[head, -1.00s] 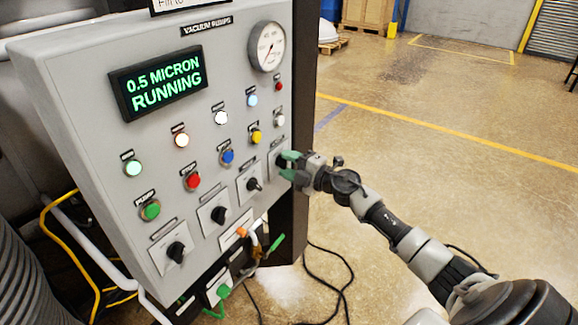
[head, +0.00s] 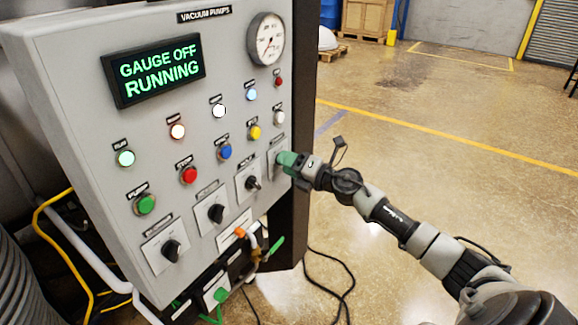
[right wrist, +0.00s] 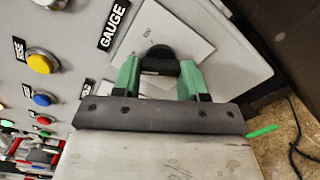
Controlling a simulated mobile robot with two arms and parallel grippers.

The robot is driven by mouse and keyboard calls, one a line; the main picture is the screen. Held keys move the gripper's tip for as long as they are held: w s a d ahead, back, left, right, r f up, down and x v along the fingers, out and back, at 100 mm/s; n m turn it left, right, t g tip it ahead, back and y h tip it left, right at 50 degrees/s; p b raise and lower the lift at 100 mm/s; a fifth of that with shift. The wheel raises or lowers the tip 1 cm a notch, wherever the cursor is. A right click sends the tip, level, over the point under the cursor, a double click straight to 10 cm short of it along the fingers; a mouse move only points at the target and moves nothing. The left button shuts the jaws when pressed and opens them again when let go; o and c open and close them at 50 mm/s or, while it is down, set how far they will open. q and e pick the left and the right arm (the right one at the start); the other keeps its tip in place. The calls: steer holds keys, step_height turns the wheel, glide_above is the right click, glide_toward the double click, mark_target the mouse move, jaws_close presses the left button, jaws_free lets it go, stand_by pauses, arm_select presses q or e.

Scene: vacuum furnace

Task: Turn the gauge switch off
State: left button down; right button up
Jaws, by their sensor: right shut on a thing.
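The gauge switch is a black rotary knob on a light square plate (head: 277,147) at the right edge of the grey control panel. In the right wrist view the black knob (right wrist: 160,62) sits below the GAUGE label (right wrist: 115,25). My right gripper (head: 286,160) is at this switch, with its green fingers on either side of the knob, shut on it. The fingers (right wrist: 160,78) hide part of the knob in the wrist view, and most of it in the head view. The panel display (head: 158,70) reads "GAUGE OFF RUNNING". My left gripper is not in view.
Several other black rotary switches, such as this one (head: 253,183), line the panel's lower row. Coloured buttons and lamps sit above them, with a round dial gauge (head: 265,39) at the top right. A green-handled valve (head: 272,247) sticks out below. Floor to the right is open.

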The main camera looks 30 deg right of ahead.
steer(key=shift+f, duration=0.1)
stand_by(0.4)
steer(key=o, duration=0.9)
steer(key=shift+b+v, duration=1.6)
steer(key=shift+v, duration=3.85)
